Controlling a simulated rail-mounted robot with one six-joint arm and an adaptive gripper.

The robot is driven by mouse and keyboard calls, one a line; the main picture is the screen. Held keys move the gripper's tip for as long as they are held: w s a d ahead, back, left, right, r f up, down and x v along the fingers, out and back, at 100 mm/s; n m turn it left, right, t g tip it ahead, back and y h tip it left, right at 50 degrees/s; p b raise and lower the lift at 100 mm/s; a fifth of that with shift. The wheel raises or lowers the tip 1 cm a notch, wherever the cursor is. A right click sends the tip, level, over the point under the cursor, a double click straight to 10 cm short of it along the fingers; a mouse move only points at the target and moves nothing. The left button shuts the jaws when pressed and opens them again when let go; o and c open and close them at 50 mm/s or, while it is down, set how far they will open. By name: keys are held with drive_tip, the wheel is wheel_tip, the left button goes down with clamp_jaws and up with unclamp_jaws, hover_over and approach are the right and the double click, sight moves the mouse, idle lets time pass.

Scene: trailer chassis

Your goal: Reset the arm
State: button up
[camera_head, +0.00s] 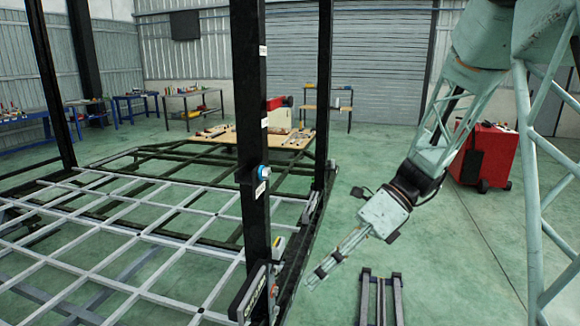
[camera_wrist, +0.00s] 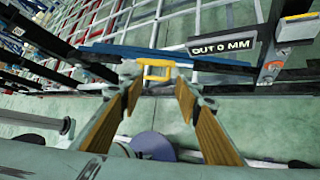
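My gripper (camera_head: 325,268) hangs at the end of my pale green arm, over the floor just right of the trailer chassis (camera_head: 150,215). In the wrist view my gripper (camera_wrist: 158,82) has its two wood-coloured fingers spread apart, with no object held between them. A small yellow frame-shaped part (camera_wrist: 157,70) shows beyond the fingertips, in line with the gap, against a blue bar (camera_wrist: 115,50). I cannot tell how far it is from the fingertips.
Dark rails (camera_head: 381,298) lie on the floor to the right. A red cabinet (camera_head: 483,157) stands behind my arm. Open floor lies between.

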drive_tip(key=s+d+r+n+t+h, duration=0.2)
drive_tip(key=s+d+r+n+h, duration=0.1)
drive_tip(key=s+d+r+n, duration=0.2)
drive_tip(key=s+d+r+n+t+h, duration=0.2)
drive_tip(key=s+d+r+n+h, duration=0.1)
drive_tip(key=s+n, duration=0.7)
drive_tip(key=s+d+r+n+t+h, duration=0.3)
drive_tip(key=s+d+r+n, duration=0.3)
drive_tip(key=s, duration=0.8)
drive_tip(key=shift+s+d+r+n, duration=0.15)
drive_tip(key=shift+d+r+n, duration=0.2)
drive_tip(key=shift+n, duration=0.75)
idle(0.7)
